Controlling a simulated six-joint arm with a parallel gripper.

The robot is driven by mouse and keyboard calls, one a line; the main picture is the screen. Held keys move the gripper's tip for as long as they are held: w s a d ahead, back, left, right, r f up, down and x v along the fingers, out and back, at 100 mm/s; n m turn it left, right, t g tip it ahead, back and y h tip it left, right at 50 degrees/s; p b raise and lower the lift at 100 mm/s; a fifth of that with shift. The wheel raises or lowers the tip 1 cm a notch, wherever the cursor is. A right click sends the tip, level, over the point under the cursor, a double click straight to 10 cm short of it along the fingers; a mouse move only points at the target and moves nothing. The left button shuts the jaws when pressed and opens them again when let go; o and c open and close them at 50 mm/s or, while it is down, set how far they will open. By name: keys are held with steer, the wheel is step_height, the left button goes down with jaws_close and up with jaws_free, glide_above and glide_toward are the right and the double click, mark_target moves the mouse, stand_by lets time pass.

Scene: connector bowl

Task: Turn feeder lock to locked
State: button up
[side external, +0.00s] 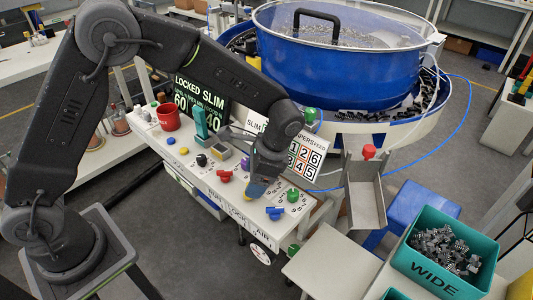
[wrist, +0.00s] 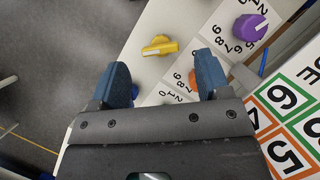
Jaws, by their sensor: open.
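My gripper (side external: 256,187) is open and low over the front panel, pointing down. In the wrist view its two blue fingertips (wrist: 165,82) are spread, with an orange knob (wrist: 192,80) partly showing near the right finger. A yellow lever knob (wrist: 160,46) sits just beyond the fingers, and a purple numbered knob (wrist: 249,27) is farther right. The front edge label (side external: 237,213) reads RUN, LOCK, AIR. I cannot tell for certain which knob is the feeder lock. The dark display (side external: 203,98) reads LOCKED SLIM, 60 and 40.
A red knob (side external: 224,176), a blue knob (side external: 275,212) and a green knob (side external: 292,195) stand near my gripper. A blue bowl (side external: 340,65) is behind. A number board (side external: 304,157) stands close behind the panel. A teal WIDE bin (side external: 405,256) is at right.

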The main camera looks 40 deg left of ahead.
steer(key=v, duration=1.1)
steer(key=shift+a+r, duration=0.1)
steer(key=shift+r, duration=0.05)
steer(key=s+a+r+n+t+h, duration=0.2)
steer(key=s+a+r+n+t, duration=0.2)
steer(key=s+a+r, duration=0.4)
steer(key=s+a+n+t, duration=0.2)
steer(key=s, duration=0.4)
steer(key=s+a+n+t+h, duration=0.1)
steer(key=s+n+t, duration=0.1)
steer(key=s, duration=0.4)
steer(key=shift+s+a+r+n+t, duration=0.15)
steer(key=shift+s+a+n+t, duration=0.1)
steer(key=shift+a+n+t, duration=0.25)
steer(key=shift+d, duration=0.1)
